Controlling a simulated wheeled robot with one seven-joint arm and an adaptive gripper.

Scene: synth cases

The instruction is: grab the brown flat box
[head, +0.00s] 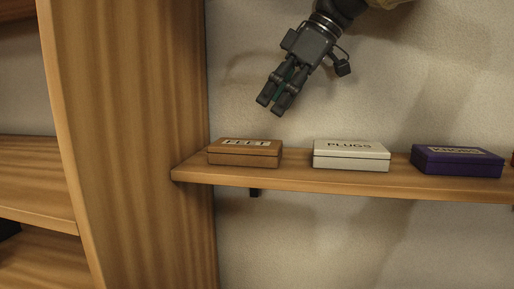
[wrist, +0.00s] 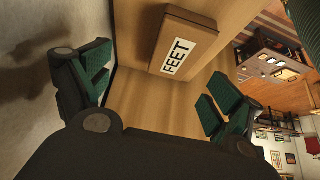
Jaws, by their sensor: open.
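The brown flat box (head: 245,153) lies at the left end of a wooden shelf (head: 300,178), with a pale label reading FEET on its lid. It also shows in the wrist view (wrist: 193,28), at the top between my fingers, with the label facing me. My gripper (head: 273,104) hangs above and slightly right of the box in the head view, tilted down to the left. In the wrist view my gripper's two green-padded fingers (wrist: 158,85) are spread apart, with nothing between them. The gripper is apart from the box.
A white box (head: 351,155) labelled PLUGS stands to the right of the brown box, with a gap between. A purple box (head: 457,161) is further right. A tall wooden panel (head: 130,140) rises close to the left of the shelf. A plain wall (head: 430,80) is behind.

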